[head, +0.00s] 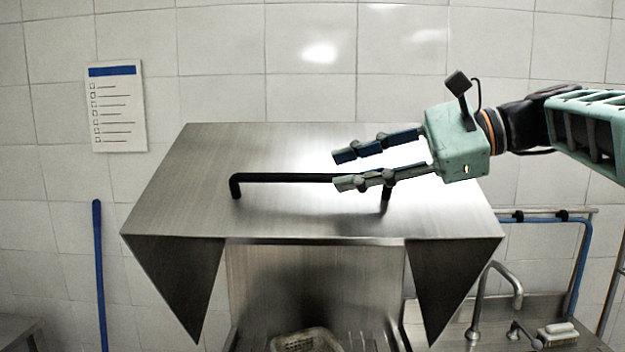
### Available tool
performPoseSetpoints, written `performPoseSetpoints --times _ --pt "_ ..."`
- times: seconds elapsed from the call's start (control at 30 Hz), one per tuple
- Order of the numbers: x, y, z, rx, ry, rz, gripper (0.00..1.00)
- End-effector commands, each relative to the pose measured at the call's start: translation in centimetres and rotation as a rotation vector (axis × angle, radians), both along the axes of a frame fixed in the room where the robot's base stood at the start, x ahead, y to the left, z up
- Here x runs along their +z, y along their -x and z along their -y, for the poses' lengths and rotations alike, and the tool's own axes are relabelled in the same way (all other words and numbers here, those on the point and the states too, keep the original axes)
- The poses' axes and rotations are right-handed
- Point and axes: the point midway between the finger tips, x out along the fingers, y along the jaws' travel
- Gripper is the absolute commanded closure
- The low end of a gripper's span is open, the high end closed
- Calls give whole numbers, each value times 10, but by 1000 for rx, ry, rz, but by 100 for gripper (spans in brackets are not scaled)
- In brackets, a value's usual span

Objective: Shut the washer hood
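The washer hood (200,200) is a steel box with a flat sloping top, raised above the washer opening. A black bar handle (285,178) runs across its top on two short posts. My gripper (345,170) reaches in from the right, with its two fingers apart and pointing left. It is at the right part of the handle in the picture, and its near finger overlaps the bar's right end. I cannot tell whether a finger touches the bar. Nothing shows held between the fingertips.
A perforated basket (307,341) sits below, inside the opening. At the right are a steel sink counter with a faucet (497,285), a blue hose (586,255) and a soap-like block (557,333). A blue pole (98,270) stands at the left. A checklist (118,108) hangs on the tiled wall.

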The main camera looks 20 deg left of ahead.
Motion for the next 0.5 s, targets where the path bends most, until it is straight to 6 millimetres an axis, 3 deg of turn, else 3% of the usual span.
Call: performPoseSetpoints --times 0.2,0.5 --pt "-12 1 -40 5 0 1 71" --pt "-20 -1 -64 1 1 2 71"
